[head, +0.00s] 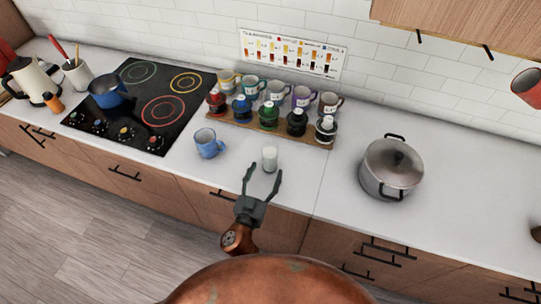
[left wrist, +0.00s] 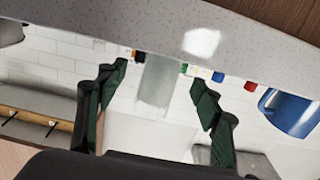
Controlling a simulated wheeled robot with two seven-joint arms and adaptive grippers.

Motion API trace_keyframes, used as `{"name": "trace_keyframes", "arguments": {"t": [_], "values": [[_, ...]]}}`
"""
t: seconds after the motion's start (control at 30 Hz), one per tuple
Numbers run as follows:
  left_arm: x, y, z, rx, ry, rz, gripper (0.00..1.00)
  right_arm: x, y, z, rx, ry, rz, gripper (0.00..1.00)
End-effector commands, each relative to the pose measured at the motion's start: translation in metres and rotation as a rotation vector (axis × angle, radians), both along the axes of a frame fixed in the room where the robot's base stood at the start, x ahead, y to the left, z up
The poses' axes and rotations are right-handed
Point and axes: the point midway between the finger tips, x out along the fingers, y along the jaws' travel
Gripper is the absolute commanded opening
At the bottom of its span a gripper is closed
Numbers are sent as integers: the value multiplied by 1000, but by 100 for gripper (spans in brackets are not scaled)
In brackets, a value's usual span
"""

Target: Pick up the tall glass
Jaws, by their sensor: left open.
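The tall glass (head: 270,159) is whitish and see-through. It stands upright on the white counter near its front edge. My left gripper (head: 264,172) is open and empty in front of it, with the fingertips spread close to the glass. In the left wrist view, which looks upside down, the glass (left wrist: 157,86) shows in the gap between the two fingertips (left wrist: 158,77). I cannot tell whether the fingertips reach around it, and no contact shows. My right gripper is not in view.
A blue mug (head: 208,144) stands left of the glass; it also shows in the left wrist view (left wrist: 288,112). Behind is a wooden rack (head: 262,126) with several mugs and dark-bodied, coloured containers. A lidded pot (head: 391,168) stands right. Counter between glass and pot is clear.

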Motion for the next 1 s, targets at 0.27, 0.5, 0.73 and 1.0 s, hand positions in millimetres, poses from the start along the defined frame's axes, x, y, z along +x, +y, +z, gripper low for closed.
{"name": "trace_keyframes", "arguments": {"t": [0.27, 0.5, 0.73, 1.0], "values": [[34, -8, 1, 3, -3, 0, 60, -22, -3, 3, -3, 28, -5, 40], [55, -16, 0, 0, 0, -1, 60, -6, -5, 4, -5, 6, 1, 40], [55, -17, -1, -1, 0, -2, 59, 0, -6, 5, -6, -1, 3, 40], [55, -17, -1, 0, 0, -2, 40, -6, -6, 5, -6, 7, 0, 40]]}}
